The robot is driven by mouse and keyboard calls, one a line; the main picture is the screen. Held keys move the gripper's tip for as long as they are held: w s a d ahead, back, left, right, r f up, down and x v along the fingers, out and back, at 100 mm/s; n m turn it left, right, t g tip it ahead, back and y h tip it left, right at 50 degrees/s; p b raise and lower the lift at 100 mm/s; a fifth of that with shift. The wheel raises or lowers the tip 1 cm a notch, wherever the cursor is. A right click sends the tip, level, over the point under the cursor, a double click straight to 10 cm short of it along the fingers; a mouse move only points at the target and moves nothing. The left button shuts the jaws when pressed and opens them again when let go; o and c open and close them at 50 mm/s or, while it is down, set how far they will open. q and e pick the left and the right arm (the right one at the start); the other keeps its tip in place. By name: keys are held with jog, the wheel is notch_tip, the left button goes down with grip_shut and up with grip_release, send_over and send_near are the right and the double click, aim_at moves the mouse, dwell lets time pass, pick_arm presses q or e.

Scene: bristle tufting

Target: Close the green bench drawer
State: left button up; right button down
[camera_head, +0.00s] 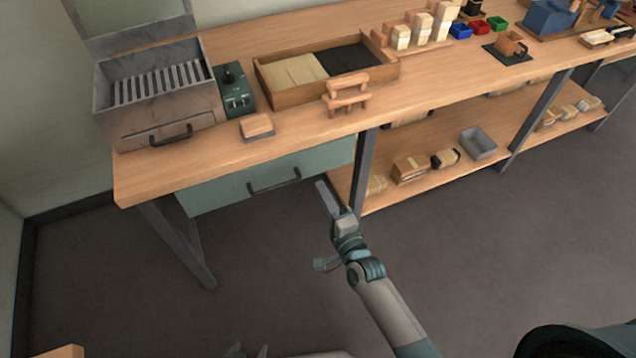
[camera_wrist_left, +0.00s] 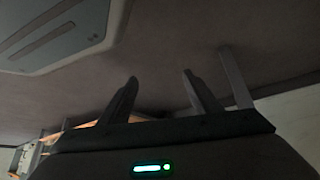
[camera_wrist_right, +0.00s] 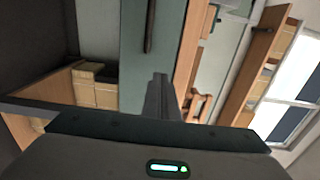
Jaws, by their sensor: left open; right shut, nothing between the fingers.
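The green bench drawer (camera_head: 230,186) is under the left part of the wooden workbench. Its front sits close below the tabletop, and no drawer interior shows. Its dark bar handle (camera_head: 274,182) is on the front and also shows in the right wrist view (camera_wrist_right: 150,28). My right gripper (camera_head: 321,186) is shut and empty, near the right end of the drawer front and below it; I cannot tell whether it touches. Its closed fingers (camera_wrist_right: 159,92) point toward the green front in the right wrist view. My left gripper (camera_wrist_left: 160,88) is open and empty, low at the head view's bottom edge.
A bench leg (camera_head: 364,170) stands right of the drawer, close to my right gripper. A lower shelf (camera_head: 400,197) with boxes and a grey bin (camera_head: 478,143) lies beyond it. A wooden tray (camera_head: 290,95) and a grey box (camera_head: 165,118) stand on top.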

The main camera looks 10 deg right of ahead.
jog(key=v, duration=0.4)
jog(key=shift+s+d, duration=0.1)
jog(key=shift+s, duration=0.25)
jog(key=shift+f, duration=0.15)
jog(key=s+d+f+n+g, duration=0.1)
jog(key=s+f+n+g, duration=0.2)
jog(key=f, duration=0.5)
jog(key=s+d+f+n+g+h, duration=0.1)
jog(key=s+f+n, duration=0.3)
jog(key=f, duration=0.3)
jog(key=s+d+f+n+g, duration=0.1)
jog(key=s+f+n+g, duration=0.2)
jog(key=f, duration=0.5)
jog(key=s+d+f+n+g+h, duration=0.1)
jog(key=s+d+f+n+g, duration=0.1)
jog(key=s+f, duration=0.5)
jog(key=s+d+f+n+g+h, duration=0.1)
jog(key=s+d+f+n+g, duration=0.1)
jog(key=s+f+n, duration=0.3)
jog(key=s+d+f, duration=0.1)
jog(key=s+f, duration=0.1)
jog(key=s, duration=0.2)
jog(key=shift+f, duration=0.15)
jog(key=shift+w, duration=0.1)
